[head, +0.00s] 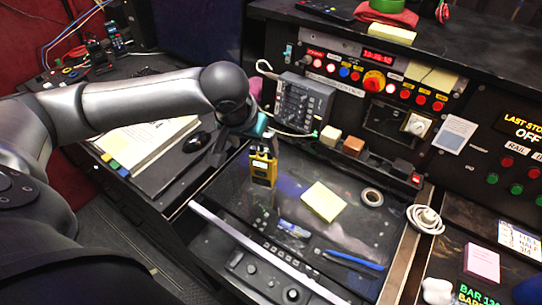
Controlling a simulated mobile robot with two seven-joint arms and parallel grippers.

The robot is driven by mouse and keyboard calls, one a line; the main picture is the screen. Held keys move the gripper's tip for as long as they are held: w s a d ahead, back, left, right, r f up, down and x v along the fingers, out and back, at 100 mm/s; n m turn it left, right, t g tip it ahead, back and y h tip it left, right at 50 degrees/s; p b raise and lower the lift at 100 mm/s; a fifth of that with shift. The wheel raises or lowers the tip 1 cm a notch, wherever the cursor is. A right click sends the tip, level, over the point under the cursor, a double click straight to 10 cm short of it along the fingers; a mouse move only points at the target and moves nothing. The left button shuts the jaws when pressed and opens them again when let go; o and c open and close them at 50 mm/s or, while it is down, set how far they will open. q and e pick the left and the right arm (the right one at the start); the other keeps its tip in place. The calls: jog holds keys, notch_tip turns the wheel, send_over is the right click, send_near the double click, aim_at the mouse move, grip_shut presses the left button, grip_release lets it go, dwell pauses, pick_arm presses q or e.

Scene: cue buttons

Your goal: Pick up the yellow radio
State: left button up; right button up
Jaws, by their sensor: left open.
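The yellow radio (263,170) stands upright on the dark, glossy desk surface, with a dark top. My left gripper (241,142) is open just above and to the left of the radio, with its fingers pointing down. One finger is close to the radio's top; I cannot tell whether they touch. The radio's yellow lower part shows clearly, while its top is partly close behind the gripper. My right gripper is not in view.
A yellow note pad (323,201), a tape roll (372,197) and a blue pen (354,260) lie right of the radio. A grey intercom box (303,101) stands behind it. An open book (150,143) lies left. Button panels rise at the back.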

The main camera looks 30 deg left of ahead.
aim_at(262, 163)
pick_arm(q)
jog(key=b+x, duration=0.1)
jog(key=x, duration=0.8)
jog(key=shift+s+a, duration=0.1)
jog(key=shift+a, duration=0.1)
jog(key=shift+w+f+b, duration=0.3)
jog(key=shift+f, duration=0.3)
jog(key=shift+b+x, duration=0.3)
jog(key=shift+x, duration=1.95)
jog(key=shift+a+r, duration=0.1)
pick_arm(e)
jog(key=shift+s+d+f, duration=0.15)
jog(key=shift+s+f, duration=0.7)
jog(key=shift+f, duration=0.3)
pick_arm(q)
jog(key=shift+w, duration=0.1)
jog(key=c, duration=1.4)
